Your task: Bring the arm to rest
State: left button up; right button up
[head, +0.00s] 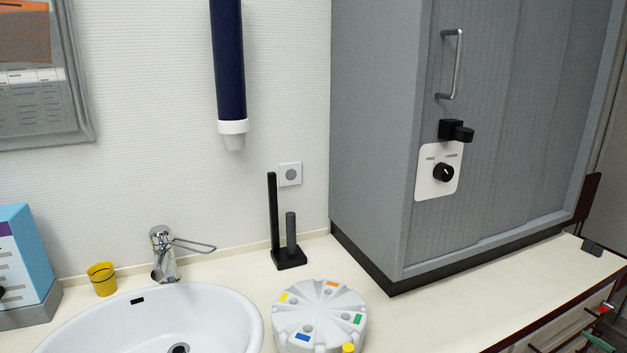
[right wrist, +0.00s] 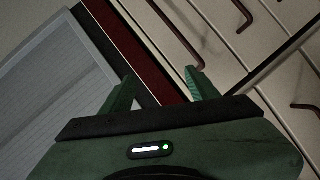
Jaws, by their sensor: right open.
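My right gripper (right wrist: 160,88) shows in the right wrist view with its two green fingers apart and nothing between them. It is over or in front of a dark red edge strip (right wrist: 122,42), with cream drawer fronts (right wrist: 225,50) to the right. The distance to these surfaces is hard to tell. In the head view a small green piece at the lower right edge may be part of this gripper. My left gripper is in neither view.
In the head view a grey cabinet (head: 372,120) stands on the cream counter (head: 455,290). A white round carousel (head: 320,300), a black stand (head: 289,258), a sink (head: 110,325) and a yellow cup (head: 102,280) are farther left. The counter before the cabinet is mostly clear.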

jog(key=s+d+f+m+g+h, duration=0.25)
jog(key=s+d+f, duration=0.3)
jog(key=s, duration=0.45)
jog(key=s+d+f+m+g+h, duration=0.1)
jog(key=s+d+f+g+h, duration=0.15)
jog(key=s+d+f, duration=0.6)
jog(key=s+d+f+m+g+h, duration=0.2)
jog(key=s+f+g, duration=0.2)
jog(key=s, duration=0.9)
jog(key=s+d+f+m+g, duration=0.1)
jog(key=s+f+g, duration=0.25)
jog(key=s, duration=0.95)
jog(key=s+a+f+m+y, duration=0.1)
jog(key=s+a+f+y, duration=0.15)
jog(key=a+f, duration=0.8)
jog(key=s+a+f+m+y, duration=0.1)
jog(key=s+a+f, duration=0.2)
jog(key=a+f, duration=0.8)
jog(key=s+a+f+y, duration=0.1)
jog(key=a+f+y, duration=0.1)
jog(key=a, duration=1.6)
jog(key=s+a+f+m+g+y, duration=0.1)
jog(key=a+f+y, duration=0.1)
jog(key=a, duration=1.7)
jog(key=shift+s+a+f, duration=0.15)
jog(key=shift+a+f, duration=0.15)
jog(key=shift+f, duration=0.1)
jog(key=shift+m, duration=0.25)
